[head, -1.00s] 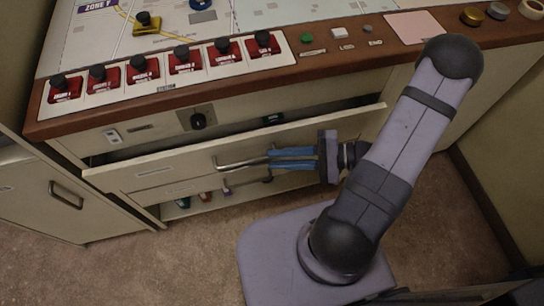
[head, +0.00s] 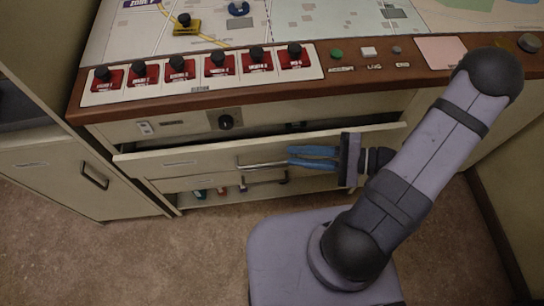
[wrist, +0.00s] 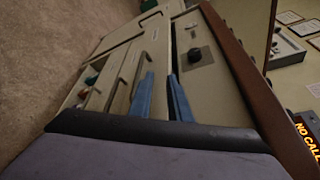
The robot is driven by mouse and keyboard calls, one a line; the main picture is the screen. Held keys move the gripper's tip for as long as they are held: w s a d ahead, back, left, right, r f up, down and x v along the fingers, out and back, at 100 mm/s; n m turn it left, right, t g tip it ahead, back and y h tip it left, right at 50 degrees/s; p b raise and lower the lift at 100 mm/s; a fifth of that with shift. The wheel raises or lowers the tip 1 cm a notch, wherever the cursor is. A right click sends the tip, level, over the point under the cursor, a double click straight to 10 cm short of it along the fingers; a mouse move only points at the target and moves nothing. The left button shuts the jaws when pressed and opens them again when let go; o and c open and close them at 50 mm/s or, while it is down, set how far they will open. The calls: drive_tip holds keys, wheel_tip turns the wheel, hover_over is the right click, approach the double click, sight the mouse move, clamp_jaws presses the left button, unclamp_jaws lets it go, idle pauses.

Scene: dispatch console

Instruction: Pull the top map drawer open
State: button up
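The top map drawer (head: 205,162) is cream and stands partly open, with a dark gap behind its front's top edge. Its metal bar handle (head: 258,165) is on the front. My gripper (head: 290,157) reaches in from the right at the handle's right end. Its two blue fingers are apart, with a gap between them. I cannot tell whether a finger touches the bar. In the wrist view the fingers (wrist: 162,78) are also apart, with the drawer front (wrist: 148,60) ahead of them. The inside of the drawer is mostly hidden.
The console's wooden edge (head: 370,85) overhangs the drawers, with red switches (head: 218,66) above. A black knob (head: 226,122) sits over the drawer. Small coloured things (head: 201,194) show in a lower opening. A cabinet (head: 75,175) stands at left.

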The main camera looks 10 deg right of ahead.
sight(278, 164)
drive_tip(key=shift+s+a+r+p, duration=0.15)
drive_tip(key=shift+r+p, duration=0.2)
drive_tip(key=shift+p, duration=0.9)
wheel_tip(278, 164, down, 6)
drive_tip(key=shift+r+b, duration=0.1)
drive_tip(key=shift+b, duration=0.3)
drive_tip(key=shift+x, duration=3.65)
drive_tip(key=shift+c, duration=0.3)
clamp_jaws()
